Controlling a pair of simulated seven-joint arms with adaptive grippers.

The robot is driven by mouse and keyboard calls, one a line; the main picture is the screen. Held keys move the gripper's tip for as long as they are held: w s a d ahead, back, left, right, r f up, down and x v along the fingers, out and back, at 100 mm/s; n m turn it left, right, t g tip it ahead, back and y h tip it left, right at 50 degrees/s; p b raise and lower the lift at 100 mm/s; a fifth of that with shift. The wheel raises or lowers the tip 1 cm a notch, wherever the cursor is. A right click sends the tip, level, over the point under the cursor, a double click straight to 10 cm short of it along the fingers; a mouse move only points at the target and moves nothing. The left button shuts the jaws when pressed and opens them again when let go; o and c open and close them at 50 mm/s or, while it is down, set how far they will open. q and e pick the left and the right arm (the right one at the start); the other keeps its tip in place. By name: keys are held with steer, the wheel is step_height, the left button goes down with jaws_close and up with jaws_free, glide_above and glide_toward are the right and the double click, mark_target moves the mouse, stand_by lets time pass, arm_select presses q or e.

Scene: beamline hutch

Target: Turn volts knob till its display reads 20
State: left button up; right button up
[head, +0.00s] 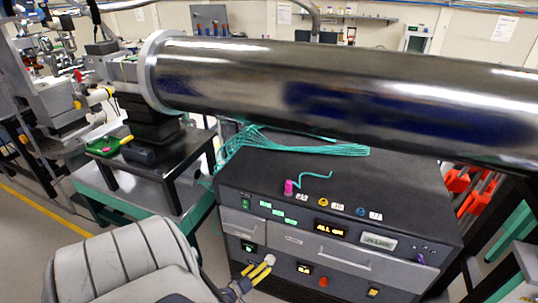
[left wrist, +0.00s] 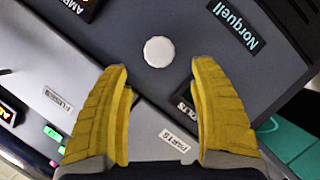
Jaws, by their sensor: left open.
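A pale round knob (left wrist: 159,51) shows on the dark panel in the left wrist view, and also in the head view (head: 270,260). In the head view the left gripper (head: 257,268) is low at the cabinet's front. A small lit display (head: 304,268) is right of the knob; its digits are too small to read. My right gripper is not in view.
The dark instrument cabinet (head: 400,200) has an "ALL OK" display (head: 331,230), a red button (head: 323,282) and drawers. A large dark metal tube (head: 340,95) crosses above it. Teal cables (head: 270,142) and a pink item (head: 290,187) lie on the cabinet top.

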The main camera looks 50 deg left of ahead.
mark_target(269, 259)
arm_select(q)
steer(key=shift+x, duration=3.65)
steer(key=c, duration=1.2)
steer(key=shift+c, duration=0.2)
